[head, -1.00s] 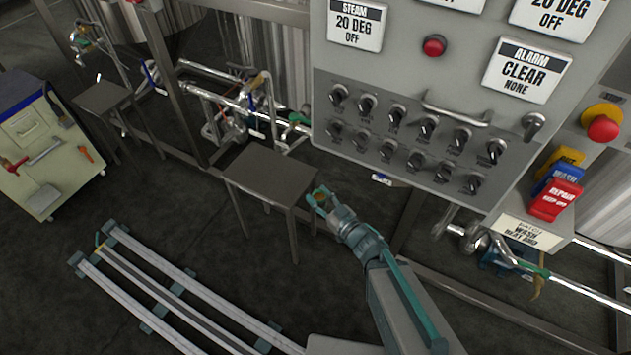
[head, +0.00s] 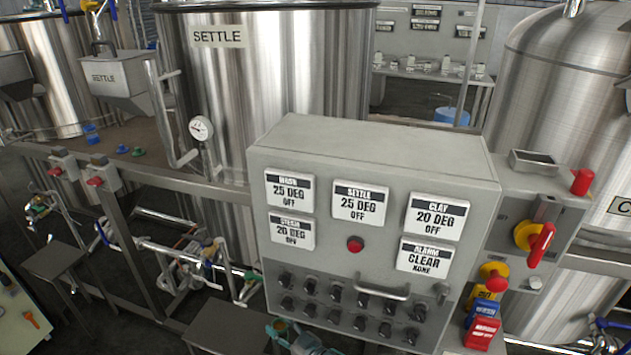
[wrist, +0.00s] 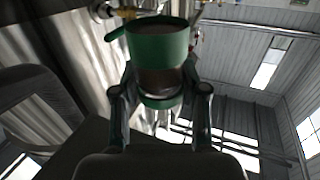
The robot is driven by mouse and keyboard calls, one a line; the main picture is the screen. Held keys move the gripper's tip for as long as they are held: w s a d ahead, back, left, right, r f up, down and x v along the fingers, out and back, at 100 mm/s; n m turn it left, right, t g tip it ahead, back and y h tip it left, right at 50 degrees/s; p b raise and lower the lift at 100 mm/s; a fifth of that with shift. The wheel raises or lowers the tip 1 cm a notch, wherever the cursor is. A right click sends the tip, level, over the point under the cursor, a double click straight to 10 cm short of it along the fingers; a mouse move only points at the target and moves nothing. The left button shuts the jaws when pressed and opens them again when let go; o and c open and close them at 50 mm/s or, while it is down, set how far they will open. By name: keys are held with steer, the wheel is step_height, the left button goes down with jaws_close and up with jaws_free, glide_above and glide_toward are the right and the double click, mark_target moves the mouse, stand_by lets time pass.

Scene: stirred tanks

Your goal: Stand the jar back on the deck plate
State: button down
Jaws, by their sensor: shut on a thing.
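My gripper (wrist: 160,92) is shut on the jar (wrist: 160,48), which has a green top band, a green lower band and a clear middle with brown contents. The wrist view shows a finger on each side of it. In the head view my gripper (head: 281,328) is at the bottom edge, below the control panel, with the jar small and hard to make out. A brown deck (head: 165,148) lies behind the frame rail at left, in front of the SETTLE tank; I cannot tell whether this is the deck plate.
A grey control panel (head: 370,160) stands above and behind my gripper. A dark stool (head: 225,335) is left of it. Blue pieces (head: 92,135) and green pieces (head: 138,151) sit on the deck. Pipes and valves (head: 200,260) run below the rail. A red-handled switch (head: 540,240) is at right.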

step_height(320, 180, up, 2)
steer(key=shift+r+p, duration=0.1)
steer(key=shift+p, duration=0.35)
steer(key=shift+f, duration=0.2)
